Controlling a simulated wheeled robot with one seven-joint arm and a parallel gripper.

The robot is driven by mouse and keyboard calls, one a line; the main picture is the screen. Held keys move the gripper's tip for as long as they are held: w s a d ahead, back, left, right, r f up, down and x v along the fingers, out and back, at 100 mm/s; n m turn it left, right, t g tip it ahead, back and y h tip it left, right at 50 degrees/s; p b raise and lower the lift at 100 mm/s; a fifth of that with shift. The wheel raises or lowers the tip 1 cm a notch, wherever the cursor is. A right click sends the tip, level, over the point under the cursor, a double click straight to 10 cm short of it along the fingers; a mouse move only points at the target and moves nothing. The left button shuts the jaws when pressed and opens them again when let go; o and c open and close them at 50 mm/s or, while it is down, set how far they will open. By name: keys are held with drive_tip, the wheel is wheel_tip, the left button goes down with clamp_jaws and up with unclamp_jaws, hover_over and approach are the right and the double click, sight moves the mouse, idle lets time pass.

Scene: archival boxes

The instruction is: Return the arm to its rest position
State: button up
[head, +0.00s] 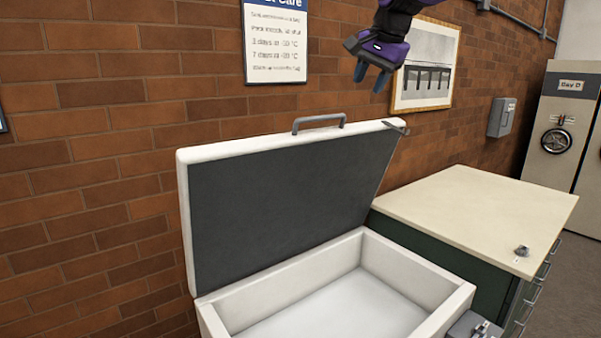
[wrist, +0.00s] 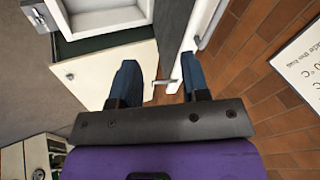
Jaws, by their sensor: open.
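My gripper (head: 371,75) is at the top of the head view, purple with two blue-grey fingers pointing down. It is high in front of the brick wall, above and right of the raised lid of the white box. In the wrist view my gripper (wrist: 160,84) has its fingers spread apart with nothing between them. The rest of my arm is cut off by the top of the head view.
The white box (head: 452,310) stands open, its dark-lined lid (head: 285,200) tilted up with a grey handle on top. A cream-topped green cabinet (head: 480,205) is right of it. A framed picture (head: 437,55) and a sign (head: 275,38) hang near my gripper.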

drive_tip(key=s+d+f+n, duration=0.1)
drive_tip(key=s+d, duration=0.2)
drive_tip(key=s, duration=0.3)
drive_tip(key=s+d+f+n+h, duration=0.1)
drive_tip(key=s+d+f+n, duration=0.15)
drive_tip(key=s, duration=0.45)
drive_tip(key=s+d, duration=0.3)
drive_tip(key=s, duration=0.3)
drive_tip(key=s+d+f+n, duration=0.2)
drive_tip(key=s+d+f, duration=0.1)
drive_tip(key=s+f, duration=0.4)
drive_tip(key=s+d+f+n+h, duration=0.1)
drive_tip(key=s+f, duration=0.5)
drive_tip(key=s, duration=0.6)
drive_tip(key=shift+s+d+f+n, duration=0.3)
drive_tip(key=shift+d+n, duration=0.25)
drive_tip(key=shift+d, duration=0.5)
